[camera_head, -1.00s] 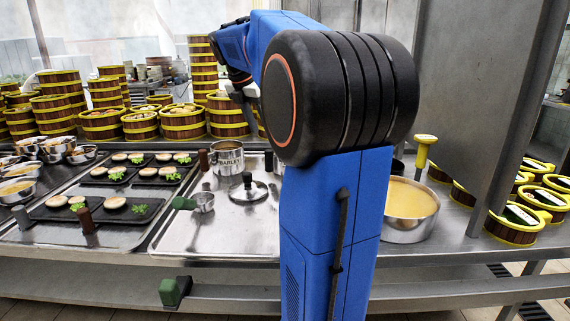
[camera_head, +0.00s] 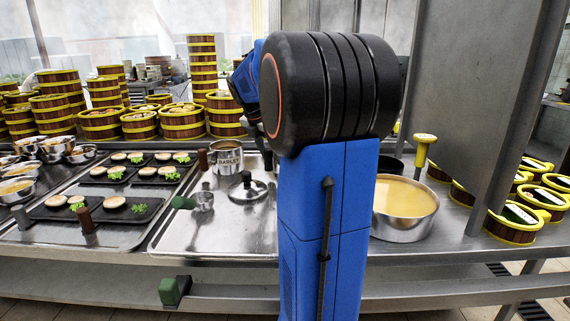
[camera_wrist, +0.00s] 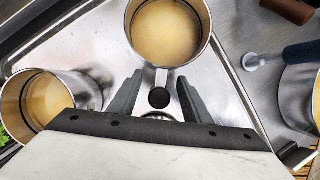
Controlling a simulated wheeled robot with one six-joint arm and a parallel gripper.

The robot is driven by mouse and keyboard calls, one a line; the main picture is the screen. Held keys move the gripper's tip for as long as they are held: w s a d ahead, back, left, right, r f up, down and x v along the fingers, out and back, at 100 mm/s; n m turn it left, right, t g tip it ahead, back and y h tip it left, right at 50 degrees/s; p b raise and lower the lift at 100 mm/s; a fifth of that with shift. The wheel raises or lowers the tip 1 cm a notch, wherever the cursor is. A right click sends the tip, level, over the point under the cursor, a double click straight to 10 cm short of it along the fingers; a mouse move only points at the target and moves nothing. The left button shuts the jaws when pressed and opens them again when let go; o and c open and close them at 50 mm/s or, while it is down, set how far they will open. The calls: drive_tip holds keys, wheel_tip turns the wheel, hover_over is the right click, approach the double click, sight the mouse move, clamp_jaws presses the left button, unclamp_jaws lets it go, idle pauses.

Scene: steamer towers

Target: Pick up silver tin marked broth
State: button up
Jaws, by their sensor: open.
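In the wrist view, a silver tin (camera_wrist: 128,28) with tan liquid inside stands ahead of my gripper (camera_wrist: 159,78). A part with a black round end (camera_wrist: 159,97) extends from it between my open fingers, apart from both. A second silver tin (camera_wrist: 85,88) with similar contents is at left, partly hidden by my gripper body. No label is readable in the wrist view, so I cannot tell which is marked broth. In the head view, a silver tin marked barley (camera_head: 227,160) stands at the tray's back; my arm hides my gripper and what lies behind it.
A large pot of yellowish liquid (camera_head: 405,225) stands right of my arm. Stacked steamers (camera_head: 182,122) line the back left. A metal panel (camera_head: 470,90) rises at right.

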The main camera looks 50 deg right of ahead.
drive_tip(key=shift+d+f, duration=0.1)
drive_tip(key=shift+f, duration=0.1)
clamp_jaws()
drive_tip(key=shift+r, duration=0.2)
wheel_tip(320, 180, up, 10)
drive_tip(key=shift+f, duration=0.15)
idle(0.4)
